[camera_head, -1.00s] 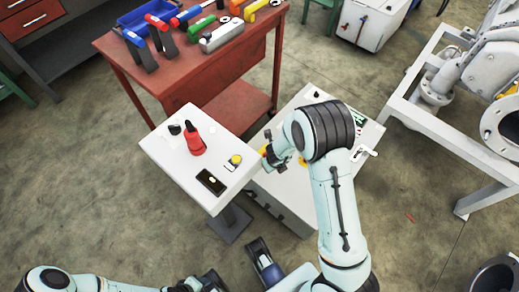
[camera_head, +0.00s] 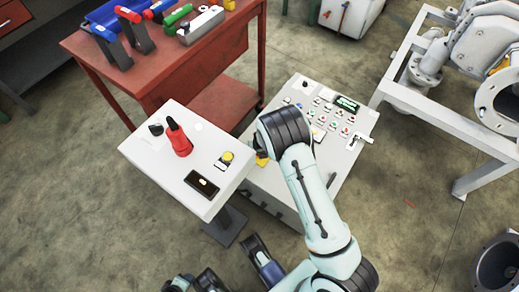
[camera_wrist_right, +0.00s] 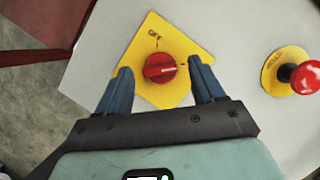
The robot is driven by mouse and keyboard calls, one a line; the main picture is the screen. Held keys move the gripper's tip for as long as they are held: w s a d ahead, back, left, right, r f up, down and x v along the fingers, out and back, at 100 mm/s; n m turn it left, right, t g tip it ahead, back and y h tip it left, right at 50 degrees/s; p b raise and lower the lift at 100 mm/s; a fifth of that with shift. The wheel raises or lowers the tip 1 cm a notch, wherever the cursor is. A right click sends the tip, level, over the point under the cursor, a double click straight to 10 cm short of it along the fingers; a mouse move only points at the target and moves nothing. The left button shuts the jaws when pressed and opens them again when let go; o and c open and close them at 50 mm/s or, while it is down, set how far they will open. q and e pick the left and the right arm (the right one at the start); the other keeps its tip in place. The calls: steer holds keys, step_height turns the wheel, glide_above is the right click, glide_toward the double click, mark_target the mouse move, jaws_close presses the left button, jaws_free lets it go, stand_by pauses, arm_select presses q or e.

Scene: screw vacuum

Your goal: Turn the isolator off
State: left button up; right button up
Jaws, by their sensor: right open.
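The isolator is a red rotary knob (camera_wrist_right: 158,68) on a tilted yellow plate (camera_wrist_right: 158,28) in the right wrist view. Its grip lies roughly level, pointing right, and an OFF label stands above it. My right gripper (camera_wrist_right: 160,72) is open, with one blue finger on each side of the knob, apart from it. In the head view my right arm hides the knob and gripper; only a bit of the yellow plate (camera_head: 262,160) shows. Dark parts of my left gripper (camera_head: 228,264) show at the bottom edge, partly cut off.
A red mushroom button (camera_wrist_right: 306,77) stands right of the isolator. The control box (camera_head: 352,128) carries several buttons. A white stand (camera_head: 150,178) beside it holds a red-and-black device (camera_head: 179,140). A red tool table (camera_head: 170,75) is behind; a white frame (camera_head: 440,150) is right.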

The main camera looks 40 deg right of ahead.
steer(key=shift+w+d+f, duration=0.1)
steer(key=shift+w+f, duration=0.1)
steer(key=shift+f, duration=0.2)
steer(key=shift+c, duration=0.3)
